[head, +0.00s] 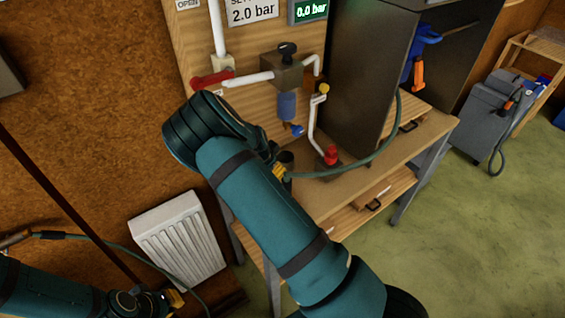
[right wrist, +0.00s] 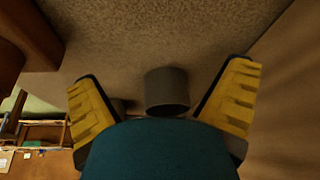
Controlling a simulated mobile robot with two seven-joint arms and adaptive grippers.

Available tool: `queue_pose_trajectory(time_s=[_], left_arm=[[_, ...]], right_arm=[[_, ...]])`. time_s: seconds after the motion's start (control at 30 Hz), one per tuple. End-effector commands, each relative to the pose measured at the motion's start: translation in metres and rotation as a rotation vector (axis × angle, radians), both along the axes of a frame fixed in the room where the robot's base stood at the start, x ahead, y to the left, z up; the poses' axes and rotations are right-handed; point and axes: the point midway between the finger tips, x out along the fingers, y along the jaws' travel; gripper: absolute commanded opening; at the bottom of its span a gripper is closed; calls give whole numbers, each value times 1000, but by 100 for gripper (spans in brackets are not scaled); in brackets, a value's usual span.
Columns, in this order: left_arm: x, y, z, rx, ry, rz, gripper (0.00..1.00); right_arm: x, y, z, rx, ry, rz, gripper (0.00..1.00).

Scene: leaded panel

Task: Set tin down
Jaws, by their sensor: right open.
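A dark grey cylindrical tin (right wrist: 167,90) is between the spread yellow fingers of my right gripper (right wrist: 165,76) in the right wrist view. A gap shows on both sides of it, so the open fingers do not grip it. In the head view a small dark cylinder (head: 286,157), which looks like the tin, is by the wooden bench, partly hidden by my right arm. A yellow finger of my right gripper shows just below it. My left gripper (head: 172,299) is low at the left, away from the bench, and its opening is unclear.
The wooden bench (head: 420,140) carries a dark cabinet (head: 370,70). A green hose (head: 375,153) crosses the bench front. Pipes and a valve with a red knob (head: 331,154) stand close to my right gripper. A white radiator (head: 180,240) is at the wall.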

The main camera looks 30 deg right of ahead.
Motion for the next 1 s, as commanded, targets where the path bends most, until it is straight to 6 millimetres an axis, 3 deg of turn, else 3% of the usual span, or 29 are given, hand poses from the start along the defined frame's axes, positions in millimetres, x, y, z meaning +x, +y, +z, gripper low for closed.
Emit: queue_pose_trajectory(time_s=[0.1, 0.3, 1.0], left_arm=[[0, 0, -3, 0, 0, 0, 0], [0, 0, -5, 1, 0, 0, 0], [0, 0, -5, 1, 0, 0, 0]], right_arm=[[-7, 23, 0, -1, 1, 3, 98], [-15, 46, 0, -1, 0, 1, 98], [-17, 52, 0, -1, 0, 0, 98]])
